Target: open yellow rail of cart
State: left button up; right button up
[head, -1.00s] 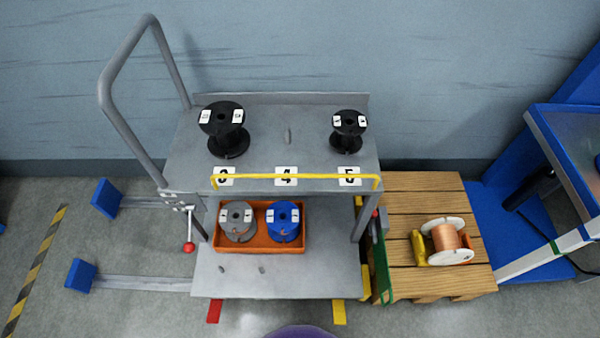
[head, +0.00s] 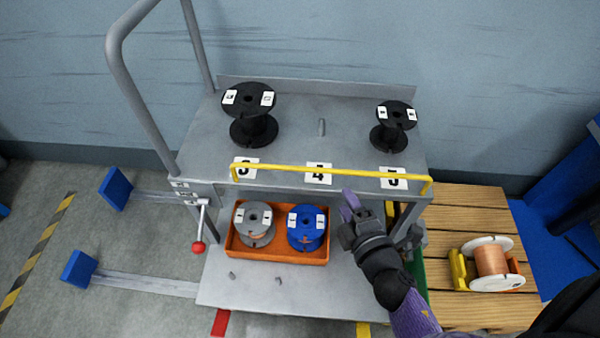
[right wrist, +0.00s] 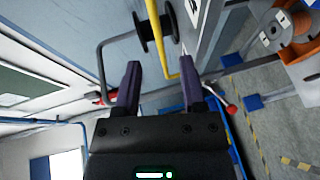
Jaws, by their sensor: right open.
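The yellow rail (head: 330,174) runs along the front edge of the grey cart's upper shelf (head: 285,130), raised above the labels 3, 4 and 5. My right gripper (head: 350,203) is in front of the cart, just below the rail's middle-right part in the head view. It is open. In the right wrist view, part of the yellow rail (right wrist: 174,45) shows just beyond the spread fingertips of the right gripper (right wrist: 160,68), in line with the gap; I cannot tell whether it is touching. My left gripper is not in view.
Two black spools (head: 253,117) (head: 393,127) stand on the upper shelf. An orange tray (head: 277,253) with grey and blue spools sits on the lower shelf. A red-knobbed lever (head: 199,246) hangs at the cart's left. A wooden platform (head: 465,213) with a copper-wound spool (head: 491,261) is at right.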

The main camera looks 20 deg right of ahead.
aim_at(329, 169)
jog(key=w, duration=0.3)
jog(key=w+f, duration=0.1)
jog(key=w, duration=0.2)
jog(key=w+b, duration=0.1)
jog(key=w, duration=0.3)
jog(key=shift+d+f, duration=0.2)
jog(key=shift+d, duration=0.1)
jog(key=shift+s, duration=0.1)
grip_shut()
dwell(0.8)
